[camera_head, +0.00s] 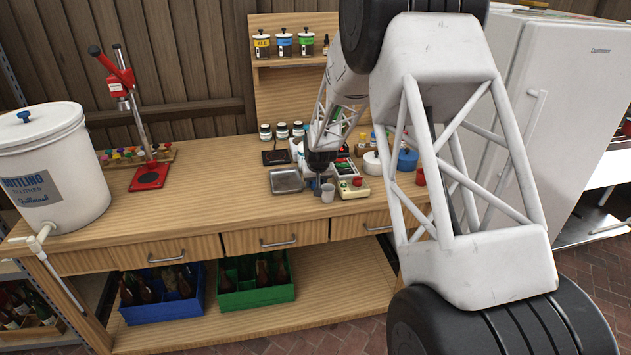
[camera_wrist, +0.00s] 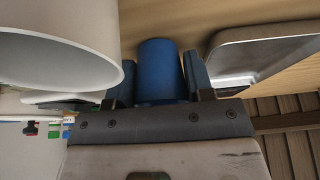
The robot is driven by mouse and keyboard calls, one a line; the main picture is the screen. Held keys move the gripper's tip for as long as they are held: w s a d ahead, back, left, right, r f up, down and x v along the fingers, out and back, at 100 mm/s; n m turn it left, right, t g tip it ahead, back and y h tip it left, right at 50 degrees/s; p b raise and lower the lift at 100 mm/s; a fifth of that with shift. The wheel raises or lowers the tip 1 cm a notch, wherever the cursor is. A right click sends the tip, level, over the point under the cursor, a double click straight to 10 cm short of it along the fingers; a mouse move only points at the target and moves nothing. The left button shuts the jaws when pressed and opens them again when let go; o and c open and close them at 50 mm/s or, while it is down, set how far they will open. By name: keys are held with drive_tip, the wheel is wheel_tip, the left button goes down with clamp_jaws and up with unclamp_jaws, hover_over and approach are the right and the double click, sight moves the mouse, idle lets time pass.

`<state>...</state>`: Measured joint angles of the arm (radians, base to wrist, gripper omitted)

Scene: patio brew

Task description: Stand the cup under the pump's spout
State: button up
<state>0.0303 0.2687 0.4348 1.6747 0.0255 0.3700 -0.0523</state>
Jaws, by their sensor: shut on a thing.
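My gripper (camera_head: 319,184) is low over the bench and shut on a blue cylinder (camera_wrist: 160,70), seen between the fingers in the wrist view. I cannot tell if this cylinder is the task's cup. A small pale grey cup (camera_head: 328,194) shows upright just right of the gripper. A large pale round body (camera_wrist: 60,55) fills the upper left of the wrist view, beside the fingers and close to the camera; it may be that cup. A cream device with a red knob (camera_head: 353,187) stands right of the grey cup. I cannot make out the pump's spout clearly.
A shallow metal tray (camera_head: 287,181) lies left of the gripper and shows in the wrist view (camera_wrist: 265,55). Jars and a blue container (camera_head: 407,159) crowd the bench behind and right. The bench (camera_head: 220,195) is clear further left, before the red lever stand (camera_head: 150,176).

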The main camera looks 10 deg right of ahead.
drive_tip(key=shift+f, duration=0.1)
drive_tip(key=o, duration=0.7)
drive_tip(key=v, duration=1.2)
idle(0.8)
